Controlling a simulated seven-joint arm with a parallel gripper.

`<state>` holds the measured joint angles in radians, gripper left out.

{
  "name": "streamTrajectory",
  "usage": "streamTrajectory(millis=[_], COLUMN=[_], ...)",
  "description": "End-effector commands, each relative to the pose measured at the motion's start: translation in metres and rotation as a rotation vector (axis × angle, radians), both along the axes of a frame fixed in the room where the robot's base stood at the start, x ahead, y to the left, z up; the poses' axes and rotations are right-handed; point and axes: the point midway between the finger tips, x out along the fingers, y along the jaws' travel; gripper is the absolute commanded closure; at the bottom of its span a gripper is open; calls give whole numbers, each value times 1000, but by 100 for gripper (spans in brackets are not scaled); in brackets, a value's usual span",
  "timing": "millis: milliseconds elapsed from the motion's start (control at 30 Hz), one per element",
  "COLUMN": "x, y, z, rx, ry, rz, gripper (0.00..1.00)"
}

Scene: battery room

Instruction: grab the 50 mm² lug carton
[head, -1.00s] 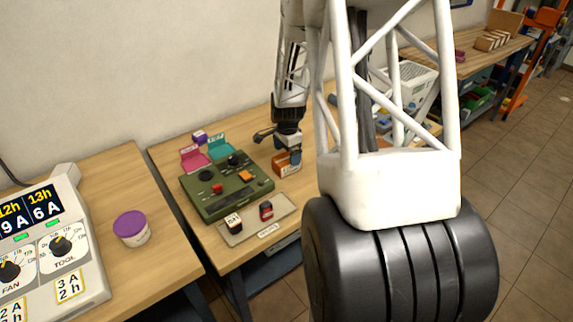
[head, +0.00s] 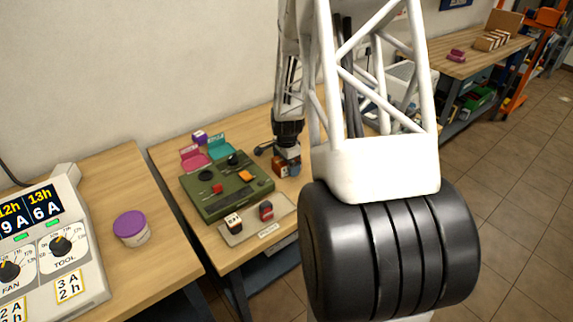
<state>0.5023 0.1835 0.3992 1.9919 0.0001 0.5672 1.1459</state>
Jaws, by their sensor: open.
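A small orange-brown carton (head: 280,166) with a pale front stands on the middle workbench, right of the green control box; its print is too small to read, so I cannot confirm it is the 50 mm² one. My gripper (head: 290,165) points down at the carton, with its fingers low at the carton's right part. The jaws are open. The gripper covers part of the carton, and I cannot tell whether a finger touches it.
The green control box (head: 226,187) with knobs and a pale tray (head: 240,233) holding two small items lie left of the carton. Pink (head: 194,157) and teal (head: 220,147) bins stand behind. A purple-lidded tub (head: 131,228) is on the left bench. Several small boxes (head: 491,41) sit on the far bench.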

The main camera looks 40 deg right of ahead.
Motion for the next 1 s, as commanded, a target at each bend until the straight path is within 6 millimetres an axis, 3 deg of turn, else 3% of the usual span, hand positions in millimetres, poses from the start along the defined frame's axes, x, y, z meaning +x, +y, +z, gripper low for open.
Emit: streamTrajectory(millis=[400,900,1000], x=[0,0,0], y=[0,0,0], z=[0,1,1], rx=[0,0,0], ry=[0,-1,-1], rz=[0,0,0], gripper=[4,79,79])
